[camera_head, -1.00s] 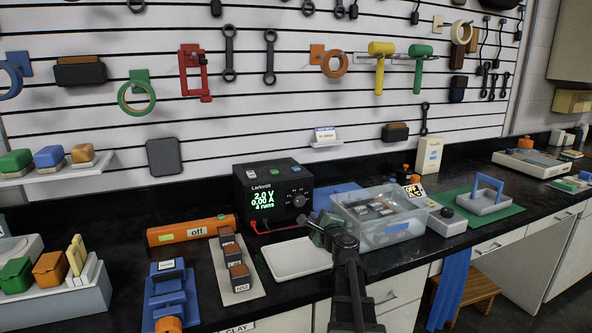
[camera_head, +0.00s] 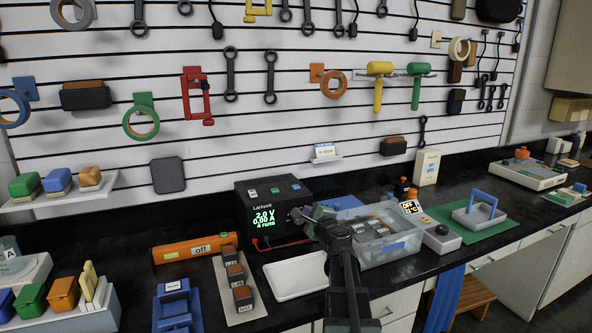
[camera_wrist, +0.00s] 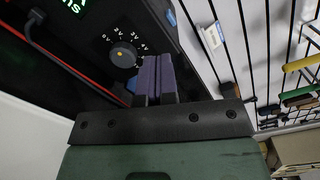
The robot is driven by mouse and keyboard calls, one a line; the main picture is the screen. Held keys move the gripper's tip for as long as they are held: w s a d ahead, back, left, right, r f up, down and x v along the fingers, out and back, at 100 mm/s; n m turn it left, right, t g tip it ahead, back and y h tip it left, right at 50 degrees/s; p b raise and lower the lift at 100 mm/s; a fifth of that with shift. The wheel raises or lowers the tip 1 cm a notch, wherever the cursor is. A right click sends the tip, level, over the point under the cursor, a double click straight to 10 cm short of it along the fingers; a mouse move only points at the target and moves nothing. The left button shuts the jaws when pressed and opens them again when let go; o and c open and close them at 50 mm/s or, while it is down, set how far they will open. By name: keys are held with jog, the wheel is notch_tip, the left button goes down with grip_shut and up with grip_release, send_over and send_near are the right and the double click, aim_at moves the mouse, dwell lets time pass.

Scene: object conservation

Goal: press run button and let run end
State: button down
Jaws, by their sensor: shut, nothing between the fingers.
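The black power supply (camera_head: 262,213) stands on the bench against the wall. Its green display (camera_head: 264,218) reads 2.0 V, 0.00 A, 4 runs. Small white, green and blue buttons (camera_head: 274,187) sit on its top; I cannot read which is the run button. My gripper (camera_head: 300,214) is in front of the supply's right side and covers its dial in the head view. In the wrist view, the dial (camera_wrist: 124,54) shows beside my gripper (camera_wrist: 155,62), whose two purple-grey fingers are shut together and empty. I cannot tell whether the fingertips touch the supply.
A clear bin (camera_head: 388,246) with dark blocks stands right of the supply, under my arm. A white tray (camera_head: 295,276) lies in front. An orange tube marked off (camera_head: 180,252) and a board with several blocks (camera_head: 222,290) are at left. Red and black leads leave the supply's front.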

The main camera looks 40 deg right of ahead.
jog(key=w+d+r+n+g+y+p, duration=0.1)
jog(key=w+r+n+p, duration=0.1)
jog(key=w+r+p, duration=0.35)
jog(key=w+d+r+n+y+p, duration=0.1)
jog(key=w+r+n+p, duration=0.15)
jog(key=r+p, duration=0.45)
jog(key=w+d+r+n+g+y+p, duration=0.1)
jog(key=w+d+r+n+g+p, duration=0.25)
jog(key=w+r+n+p, duration=0.4)
jog(key=n+g+p, duration=0.2)
jog(key=n+g, duration=0.1)
jog(key=g, duration=0.1)
send_over(298, 186)
notch_tip(298, 186, down, 6)
jog(key=shift+f, duration=0.15)
jog(key=shift+f+b, duration=0.15)
jog(key=shift+b, duration=0.15)
notch_tip(298, 186, down, 8)
jog(key=b, duration=0.8)
jog(key=shift+f, duration=0.25)
jog(key=shift+b, duration=0.3)
jog(key=shift+f+b, duration=0.35)
jog(key=shift+f, duration=0.05)
